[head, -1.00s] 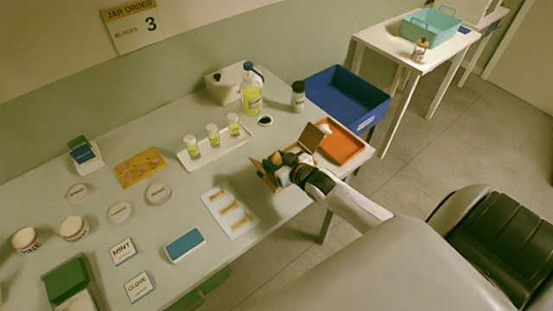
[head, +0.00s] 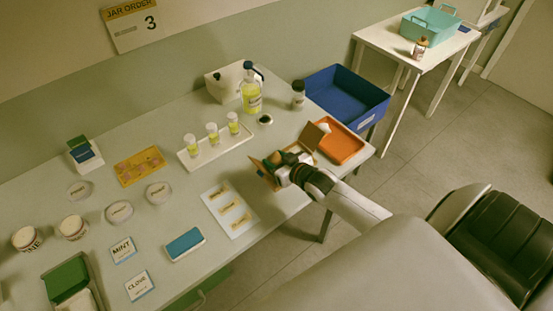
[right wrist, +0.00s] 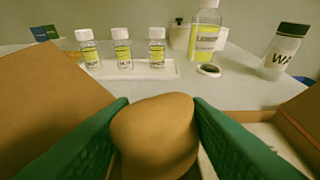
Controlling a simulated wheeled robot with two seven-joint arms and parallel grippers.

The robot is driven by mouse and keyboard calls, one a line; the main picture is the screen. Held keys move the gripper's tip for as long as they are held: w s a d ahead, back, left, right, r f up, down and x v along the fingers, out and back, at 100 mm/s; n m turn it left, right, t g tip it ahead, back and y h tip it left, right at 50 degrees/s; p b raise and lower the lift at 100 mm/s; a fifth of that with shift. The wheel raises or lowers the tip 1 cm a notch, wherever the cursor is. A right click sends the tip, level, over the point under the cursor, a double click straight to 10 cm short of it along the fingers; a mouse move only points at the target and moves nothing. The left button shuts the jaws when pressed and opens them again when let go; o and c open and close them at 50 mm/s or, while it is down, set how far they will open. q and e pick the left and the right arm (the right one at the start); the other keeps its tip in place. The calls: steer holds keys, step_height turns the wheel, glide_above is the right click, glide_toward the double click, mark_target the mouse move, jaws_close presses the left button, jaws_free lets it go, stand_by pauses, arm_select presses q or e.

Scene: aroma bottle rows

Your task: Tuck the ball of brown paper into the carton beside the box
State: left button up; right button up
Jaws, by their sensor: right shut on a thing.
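My right gripper (right wrist: 155,125) is shut on the ball of brown paper (right wrist: 156,140), held between its two green fingers. In the head view the right gripper (head: 279,164) is at the open carton (head: 314,135), near the table's right end. The carton's flaps stand out to either side; its left flap (right wrist: 45,90) and right flap (right wrist: 303,120) flank the ball in the right wrist view. The ball hides most of the carton's inside, so I cannot tell how deep it is. A white box (head: 228,85) stands at the back. My left gripper is out of view.
An orange tray (head: 353,150) lies right of the carton and a blue bin (head: 318,83) is behind it. A white tray (head: 232,148) with yellow-labelled bottles and a white card (head: 212,196) lie to the left. A large yellow bottle (head: 251,100) stands behind.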

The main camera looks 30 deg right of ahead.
steer(key=o, duration=1)
steer(key=shift+f, duration=0.1)
step_height(320, 180, up, 7)
steer(key=p, duration=0.6)
steer(key=shift+f+p, duration=0.15)
steer(key=shift+p, duration=0.15)
steer(key=shift+r+p, duration=0.6)
steer(key=shift+r, duration=0.65)
